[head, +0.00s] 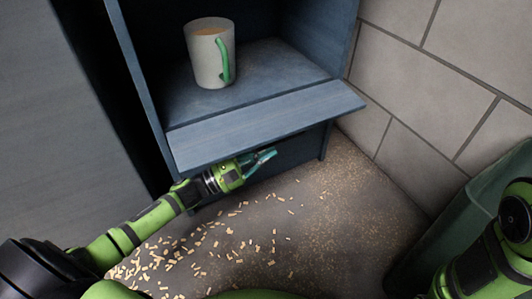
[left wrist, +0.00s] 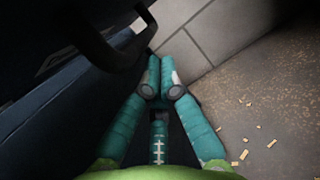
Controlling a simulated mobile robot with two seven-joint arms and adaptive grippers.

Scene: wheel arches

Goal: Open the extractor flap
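The blue-grey flap (head: 265,125) is a long panel on the front of the cabinet, below the compartment floor, tilted outward with its lower edge over the ground. My left gripper (head: 272,154) is just under its lower edge, in front of the dark space beneath. In the left wrist view the two teal fingers (left wrist: 160,78) meet at their tips with nothing visible between them. A dark curved handle (left wrist: 105,50) on a dark surface is at the upper left there, apart from the fingers. My right arm is at the lower right of the head view; its gripper is out of frame.
A white mug (head: 205,62) with a green handle stands in the compartment above the flap. Wood chips (head: 220,235) lie scattered on the floor. A block wall (head: 420,90) is at the right, with a green bin-like container (head: 450,225) before it.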

